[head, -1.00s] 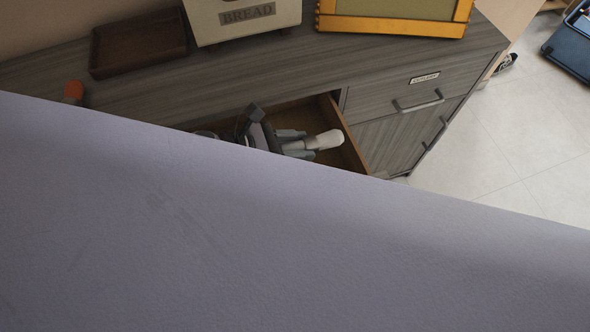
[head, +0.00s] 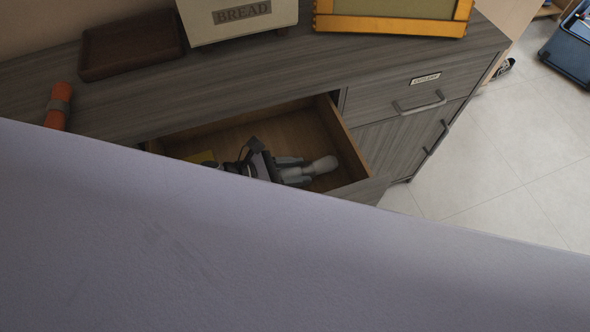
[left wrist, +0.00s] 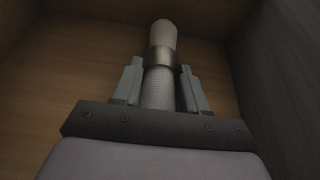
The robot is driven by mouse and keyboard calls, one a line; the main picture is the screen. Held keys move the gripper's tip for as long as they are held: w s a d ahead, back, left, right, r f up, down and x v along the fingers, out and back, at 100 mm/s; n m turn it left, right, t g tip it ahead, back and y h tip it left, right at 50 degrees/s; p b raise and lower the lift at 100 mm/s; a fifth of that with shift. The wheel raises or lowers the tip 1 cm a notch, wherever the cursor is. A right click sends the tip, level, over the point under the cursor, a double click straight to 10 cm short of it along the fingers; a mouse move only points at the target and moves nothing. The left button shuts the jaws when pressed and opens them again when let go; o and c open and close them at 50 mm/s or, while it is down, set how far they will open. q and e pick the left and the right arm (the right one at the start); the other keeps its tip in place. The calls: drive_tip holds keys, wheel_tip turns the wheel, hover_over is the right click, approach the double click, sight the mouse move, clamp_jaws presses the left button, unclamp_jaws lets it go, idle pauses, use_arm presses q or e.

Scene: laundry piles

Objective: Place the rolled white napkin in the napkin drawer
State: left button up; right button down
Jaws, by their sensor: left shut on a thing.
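The rolled white napkin (head: 323,165) is inside the open wooden drawer (head: 341,131) of the grey sideboard. My left gripper (head: 291,168) is inside the drawer too, shut on the napkin. In the left wrist view the napkin (left wrist: 163,40) has a metal ring around it and lies between the two fingers of the gripper (left wrist: 159,85), over the drawer floor (left wrist: 85,60). I cannot tell whether it touches the floor. My right gripper is not in view.
An orange rolled napkin with a grey ring (head: 57,108) lies on the sideboard top (head: 200,85). A dark wooden tray (head: 130,45), a bread box (head: 240,18) and a yellow-framed board (head: 393,18) stand at the back. A closed labelled drawer (head: 415,88) is at the right.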

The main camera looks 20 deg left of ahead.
use_arm(q)
drive_tip(key=o, duration=1.1)
drive_tip(key=shift+f, duration=0.15)
drive_tip(key=shift+c, duration=0.2)
drive_tip(key=shift+a+r, duration=0.1)
drive_tip(key=shift+r, duration=0.2)
drive_tip(key=v, duration=1)
drive_tip(key=shift+s+a+f, duration=0.1)
drive_tip(key=shift+s+f, duration=0.05)
drive_tip(key=shift+v, duration=0.8)
